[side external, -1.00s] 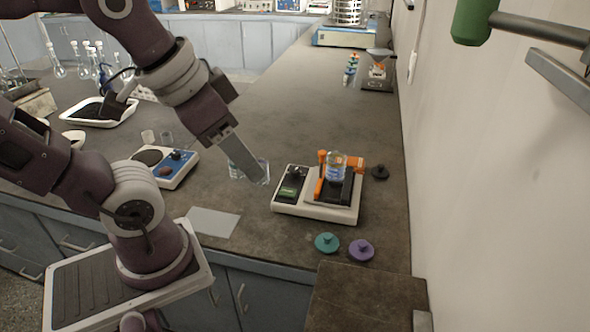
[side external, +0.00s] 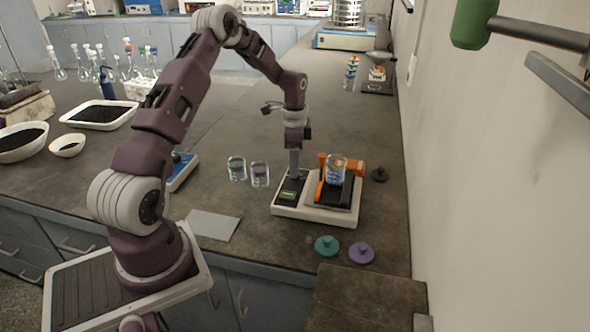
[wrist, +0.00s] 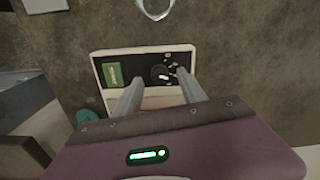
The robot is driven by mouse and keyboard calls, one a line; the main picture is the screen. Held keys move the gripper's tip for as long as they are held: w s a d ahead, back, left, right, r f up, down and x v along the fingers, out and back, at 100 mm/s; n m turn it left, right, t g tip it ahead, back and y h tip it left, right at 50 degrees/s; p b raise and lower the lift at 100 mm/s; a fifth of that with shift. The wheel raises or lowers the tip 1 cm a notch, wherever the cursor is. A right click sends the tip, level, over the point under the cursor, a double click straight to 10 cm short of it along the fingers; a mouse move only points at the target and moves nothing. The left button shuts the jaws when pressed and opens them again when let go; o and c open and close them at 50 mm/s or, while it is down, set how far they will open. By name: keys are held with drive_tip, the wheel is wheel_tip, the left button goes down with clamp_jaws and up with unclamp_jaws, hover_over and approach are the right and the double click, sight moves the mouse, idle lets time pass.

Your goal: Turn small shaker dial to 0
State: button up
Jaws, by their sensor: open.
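The small shaker (side external: 315,211) is a pale, low unit near the right end of the bench, with a black control panel and green display (side external: 287,196). Its platform bears a beaker (side external: 336,172) held by orange clamps (side external: 357,167). My gripper (side external: 293,176) points down over the panel and hides the dial in the side view. In the wrist view, the dark round dial (wrist: 160,73) lies between the two open fingertips of my gripper (wrist: 160,77), with pale marks to its right. Whether the fingers touch it, and its setting, I cannot tell.
Two glass beakers (side external: 260,175) stand left of the shaker. A blue-fronted device (side external: 182,171) is partly behind my arm. A teal lid (side external: 327,244) and a purple lid (side external: 361,252) lie in front; a black one (side external: 380,174) lies to the right, near the wall.

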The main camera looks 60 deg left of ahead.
drive_tip(key=shift+f, duration=1.25)
clamp_jaws()
drive_tip(key=shift+n, duration=0.3)
drive_tip(key=n, duration=0.7)
drive_tip(key=shift+n, duration=0.3)
drive_tip(key=n, duration=0.4)
drive_tip(key=shift+r, duration=0.1)
drive_tip(key=shift+n, duration=1.8)
